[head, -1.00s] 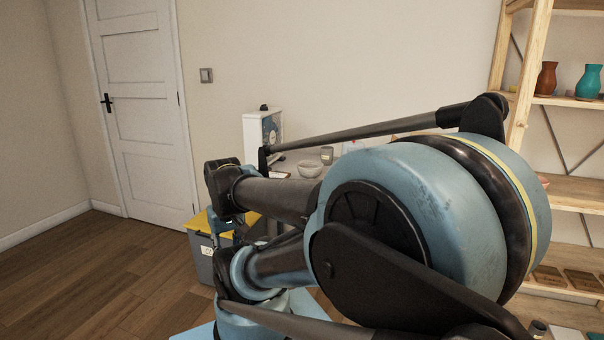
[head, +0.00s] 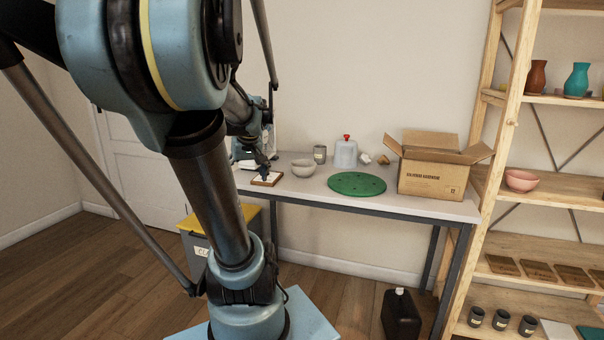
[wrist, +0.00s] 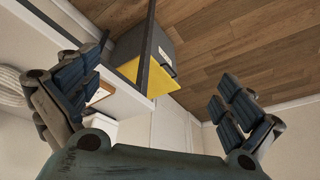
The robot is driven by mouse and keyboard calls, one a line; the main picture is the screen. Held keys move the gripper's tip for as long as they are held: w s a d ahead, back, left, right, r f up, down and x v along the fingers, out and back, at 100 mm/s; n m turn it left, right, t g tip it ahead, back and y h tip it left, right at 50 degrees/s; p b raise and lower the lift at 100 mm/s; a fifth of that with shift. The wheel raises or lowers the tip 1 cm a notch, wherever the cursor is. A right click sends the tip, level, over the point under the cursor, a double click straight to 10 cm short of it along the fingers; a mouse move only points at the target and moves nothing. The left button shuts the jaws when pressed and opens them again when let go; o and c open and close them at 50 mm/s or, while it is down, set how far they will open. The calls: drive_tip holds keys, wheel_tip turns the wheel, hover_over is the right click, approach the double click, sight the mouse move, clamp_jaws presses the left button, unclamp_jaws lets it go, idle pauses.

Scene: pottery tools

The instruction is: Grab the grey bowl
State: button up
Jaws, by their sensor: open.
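The grey bowl (head: 303,168) stands upright on the grey table, left of the green disc, in the head view. My gripper (head: 264,171) is at the table's left end, a little left of the bowl and close above a small wood-edged tile. In the wrist view my gripper (wrist: 160,92) has its two fingers spread wide with nothing between them. A pale ribbed round shape (wrist: 10,86) at the left edge of the wrist view, outside the left finger, may be the bowl. It is partly cut off there.
On the table (head: 420,206) are a grey cup (head: 320,154), a red-topped jug (head: 345,154), the green disc (head: 356,184) and an open cardboard box (head: 433,178). A yellow-lidded bin (head: 195,245) stands below left. A wooden shelf (head: 506,130) stands at right.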

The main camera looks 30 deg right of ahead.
drive_tip(key=w+d+r+m+t, duration=0.1)
drive_tip(key=w+d+r, duration=0.15)
drive_tip(key=d, duration=0.55)
drive_tip(key=w+d+r, duration=0.2)
drive_tip(key=w+d, duration=0.1)
drive_tip(key=d, duration=0.5)
drive_tip(key=t+h, duration=0.1)
drive_tip(key=h, duration=0.1)
hover_over(305, 176)
drive_tip(key=shift+m, duration=0.4)
drive_tip(key=f, duration=0.5)
drive_tip(key=w+f, duration=0.1)
drive_tip(key=f, duration=0.2)
drive_tip(key=shift+d+f, duration=0.2)
drive_tip(key=shift+d, duration=0.15)
drive_tip(key=shift+x, duration=2.55)
drive_tip(key=shift+w+a+r, duration=0.1)
drive_tip(key=shift+w, duration=0.1)
drive_tip(key=c, duration=1)
